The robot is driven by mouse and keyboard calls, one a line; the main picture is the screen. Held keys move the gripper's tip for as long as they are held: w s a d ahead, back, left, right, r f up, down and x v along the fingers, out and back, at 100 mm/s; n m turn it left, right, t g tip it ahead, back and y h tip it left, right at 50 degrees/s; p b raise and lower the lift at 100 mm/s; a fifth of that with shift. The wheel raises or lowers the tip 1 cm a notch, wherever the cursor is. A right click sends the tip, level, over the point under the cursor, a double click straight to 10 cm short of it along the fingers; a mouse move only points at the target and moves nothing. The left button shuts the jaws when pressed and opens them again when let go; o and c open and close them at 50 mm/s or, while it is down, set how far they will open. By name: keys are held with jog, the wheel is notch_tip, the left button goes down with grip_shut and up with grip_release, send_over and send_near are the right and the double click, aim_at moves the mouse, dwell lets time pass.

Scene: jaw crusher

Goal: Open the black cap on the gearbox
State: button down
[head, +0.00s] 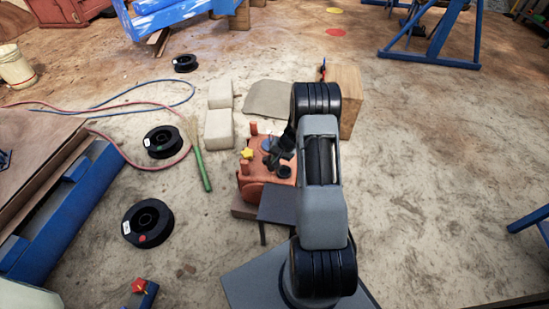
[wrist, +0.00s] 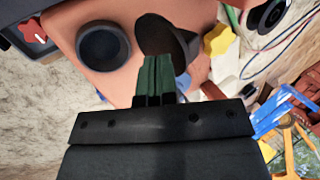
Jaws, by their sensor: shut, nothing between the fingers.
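The gearbox (head: 254,190) is an orange-red housing low on the floor in front of me. Its top face (wrist: 72,14) fills the upper left of the wrist view. A round black piece with a raised rim (wrist: 103,45) sits on that face; it also shows in the head view (head: 284,172). A second dark round piece (wrist: 165,36) stands tilted just beyond my fingertips; I cannot tell whether it is the cap standing open. My gripper (wrist: 156,62) is shut and empty, close to this tilted piece; I cannot tell whether they touch.
A yellow star-shaped knob (head: 247,153) is on the gearbox, left of my gripper. A wooden box (head: 349,95) and pale blocks (head: 218,130) stand behind. A green-handled broom (head: 204,170) and black spools (head: 148,223) lie left. The floor at right is mostly clear.

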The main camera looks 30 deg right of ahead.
jog(key=shift+s+d+f, duration=0.2)
jog(key=shift+d+f, duration=0.05)
jog(key=p+v, duration=0.3)
jog(key=v, duration=1)
jog(key=shift+s+d+f, duration=0.25)
jog(key=shift+s, duration=0.1)
jog(key=s+a+g, duration=0.1)
jog(key=s+a, duration=0.1)
jog(key=s, duration=0.2)
jog(key=s+a+r+n+h+p, duration=0.1)
jog(key=s+a+r+p, duration=0.3)
jog(key=r+p, duration=0.5)
jog(key=s+a+r+n+t+h+p, duration=0.1)
jog(key=s+a+r+n+p, duration=0.3)
jog(key=r, duration=1.9)
jog(key=s+a+r+n+h+p, duration=0.2)
jog(key=s+a+r+p, duration=0.4)
jog(key=a+r+p, duration=0.5)
notch_tip(320, 180, up, 6)
jog(key=p, duration=0.3)
jog(key=shift+f+n+t, duration=0.25)
jog(key=shift+n+t, duration=0.05)
jog(key=shift+n, duration=0.1)
